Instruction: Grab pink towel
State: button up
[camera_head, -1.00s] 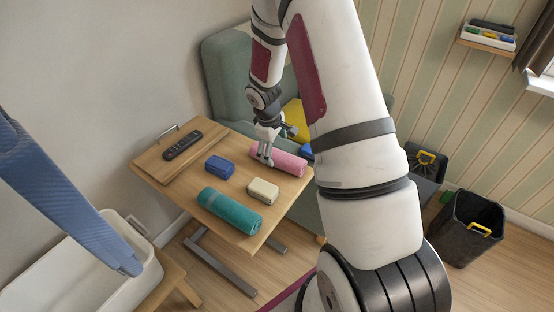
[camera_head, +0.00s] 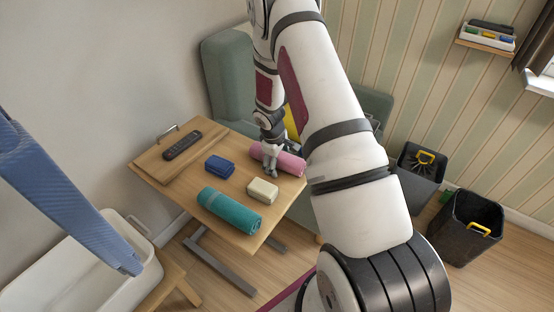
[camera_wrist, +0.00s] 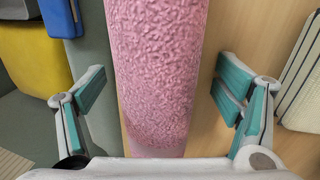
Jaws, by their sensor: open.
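The rolled pink towel (camera_head: 290,162) lies near the right edge of the small wooden table (camera_head: 180,190). In the wrist view the pink towel (camera_wrist: 155,70) runs lengthwise between the fingers. My gripper (camera_head: 270,168) is at the towel's left part in the head view. In the wrist view my gripper (camera_wrist: 158,108) is open, with one teal-padded finger on each side of the towel and a gap on both sides. The towel's near end is partly hidden by the gripper's base.
A teal rolled towel (camera_head: 230,211), a cream block (camera_head: 262,190), a blue block (camera_head: 219,167) and a black remote (camera_head: 183,145) are on the table. A green armchair (camera_head: 228,75) stands behind. Black bins (camera_head: 467,228) stand at the right.

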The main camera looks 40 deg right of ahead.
jog(key=c, duration=1.3)
jog(key=shift+c, duration=0.2)
jog(key=shift+r, duration=0.15)
